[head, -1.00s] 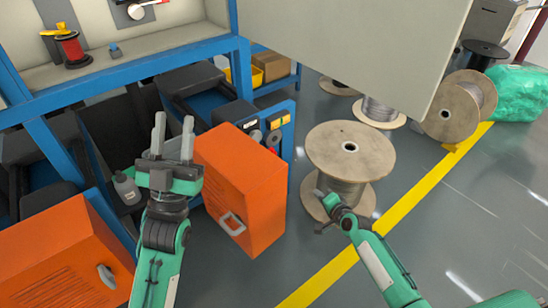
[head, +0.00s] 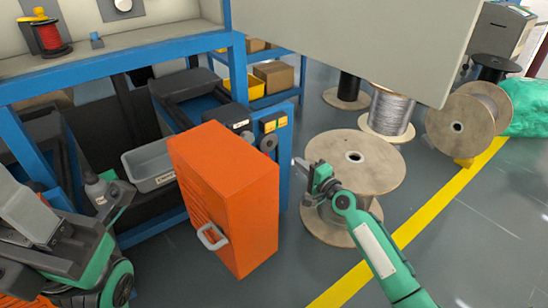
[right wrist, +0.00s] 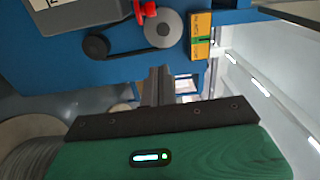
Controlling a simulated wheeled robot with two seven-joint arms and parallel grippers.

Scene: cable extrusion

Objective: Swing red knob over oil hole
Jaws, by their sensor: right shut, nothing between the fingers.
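The red knob (right wrist: 146,9) shows at the top of the right wrist view, beside a grey disc (right wrist: 163,28) on a blue panel. In the head view I cannot make it out clearly. I cannot pick out the oil hole in either view. My right gripper (head: 308,172) is in front of the wooden reel, to the right of the orange cabinet. In the wrist view its fingers (right wrist: 158,85) are together and empty, pointing toward the panel, below and apart from the knob. My left gripper (head: 70,208) is at the lower left of the head view, fingers apart and empty.
An orange cabinet (head: 232,200) stands in front of the blue machine frame, left of my right gripper. A wooden cable reel (head: 372,160) stands behind my right gripper. A pale panel (head: 350,45) hangs across the top.

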